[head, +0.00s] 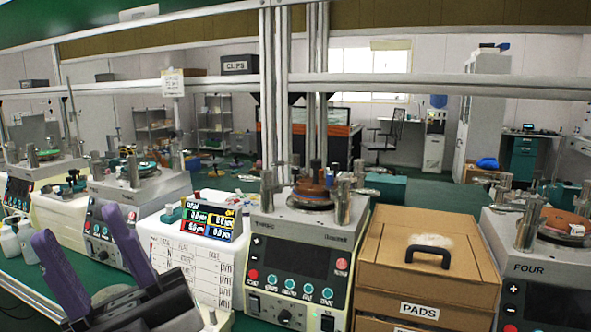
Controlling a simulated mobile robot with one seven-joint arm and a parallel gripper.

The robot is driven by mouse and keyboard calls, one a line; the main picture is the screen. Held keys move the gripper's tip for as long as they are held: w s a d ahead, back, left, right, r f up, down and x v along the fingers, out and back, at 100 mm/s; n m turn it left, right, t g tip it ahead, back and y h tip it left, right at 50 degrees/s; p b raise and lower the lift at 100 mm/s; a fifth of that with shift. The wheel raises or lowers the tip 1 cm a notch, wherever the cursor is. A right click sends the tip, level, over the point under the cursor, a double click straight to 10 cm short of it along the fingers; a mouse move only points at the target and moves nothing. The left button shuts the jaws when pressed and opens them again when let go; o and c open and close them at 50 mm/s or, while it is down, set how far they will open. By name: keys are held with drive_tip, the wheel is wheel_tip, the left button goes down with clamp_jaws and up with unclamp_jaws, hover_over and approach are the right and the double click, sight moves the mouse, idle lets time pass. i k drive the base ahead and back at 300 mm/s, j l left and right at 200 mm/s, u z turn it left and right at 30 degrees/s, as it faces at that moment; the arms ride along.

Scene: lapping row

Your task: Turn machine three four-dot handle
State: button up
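Machine three (280,230), a light grey lapping machine labelled "THREE", stands in the middle of the head view. Its front panel has a dark display (299,261), plus and minus buttons, several teal buttons, red buttons and a small round knob (284,316) low down. On its top are a round plate with a brown block (311,186) and upright metal posts (342,202). I cannot make out four dots on any handle. My gripper (77,222), with two purple fingers, is open and empty at the lower left, well left of machine three.
A white box with a written chart (188,262) and a colored readout (211,217) stand left of machine three. A cardboard box labelled "PADS" (425,270) stands right of it, then machine four (540,270). Metal frame posts (274,90) rise behind. Another machine (135,190) stands left.

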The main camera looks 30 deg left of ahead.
sight(294, 161)
drive_tip(key=i+j+u, duration=0.1)
drive_tip(key=j+u, duration=0.2)
drive_tip(key=i+j+u, duration=0.3)
drive_tip(key=j, duration=0.15)
drive_tip(key=i+j+u, duration=0.1)
drive_tip(key=u, duration=0.15)
drive_tip(key=i+l, duration=0.1)
drive_tip(key=l, duration=0.35)
drive_tip(key=i, duration=0.05)
